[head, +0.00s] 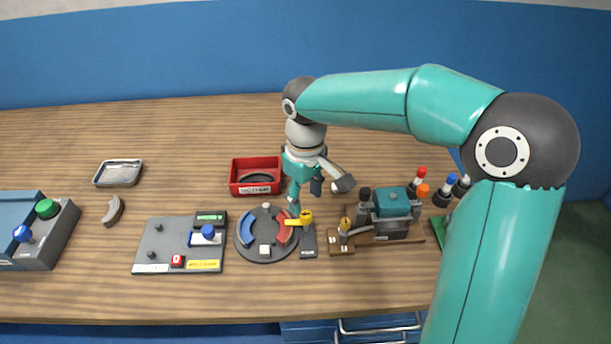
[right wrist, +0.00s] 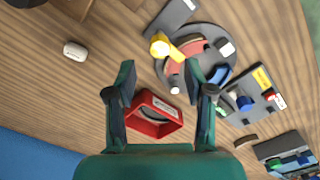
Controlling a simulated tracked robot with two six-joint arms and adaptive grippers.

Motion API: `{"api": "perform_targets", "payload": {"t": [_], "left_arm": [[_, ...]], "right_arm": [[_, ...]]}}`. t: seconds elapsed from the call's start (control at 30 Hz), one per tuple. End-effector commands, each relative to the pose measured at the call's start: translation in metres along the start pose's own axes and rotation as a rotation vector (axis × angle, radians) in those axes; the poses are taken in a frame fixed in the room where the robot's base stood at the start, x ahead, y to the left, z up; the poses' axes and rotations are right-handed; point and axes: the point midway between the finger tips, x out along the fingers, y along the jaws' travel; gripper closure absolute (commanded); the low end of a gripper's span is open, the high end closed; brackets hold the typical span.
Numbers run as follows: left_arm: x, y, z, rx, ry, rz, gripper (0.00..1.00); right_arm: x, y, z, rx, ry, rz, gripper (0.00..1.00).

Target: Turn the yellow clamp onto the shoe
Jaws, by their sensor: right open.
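The yellow clamp (head: 305,217) stands on a dark block at the right edge of a round dark plate (head: 265,254). Its arm points left, and its tip reaches the red curved shoe (head: 284,236); I cannot tell whether it presses on it. A blue curved shoe (head: 246,229) lies on the plate's left side. In the right wrist view the clamp (right wrist: 160,46) and the red shoe (right wrist: 192,48) lie beyond the fingertips. My right gripper (head: 304,193) is open and empty, pointing down just behind the clamp; its fingers (right wrist: 160,84) are apart. My left gripper is not seen.
A red bin (head: 237,187) with a dark curved piece stands behind the plate. A grey board (head: 165,232) lies left, a brown-based fixture (head: 392,231) right. A grey curved piece (head: 112,211) and a metal tray (head: 118,173) lie farther left. The table's back is mostly clear.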

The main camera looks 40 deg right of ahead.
Motion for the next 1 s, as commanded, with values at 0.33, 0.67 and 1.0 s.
{"api": "perform_targets", "payload": {"t": [0.33,0.67,1.0], "left_arm": [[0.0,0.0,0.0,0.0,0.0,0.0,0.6],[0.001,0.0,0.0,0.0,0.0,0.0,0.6],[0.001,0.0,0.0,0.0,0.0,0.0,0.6]], "right_arm": [[-0.056,0.0,0.0,0.0,0.002,0.0,0.47],[-0.061,0.0,0.0,0.0,0.0,-0.001,0.47],[-0.061,0.0,0.0,0.001,0.0,0.0,0.47]]}}
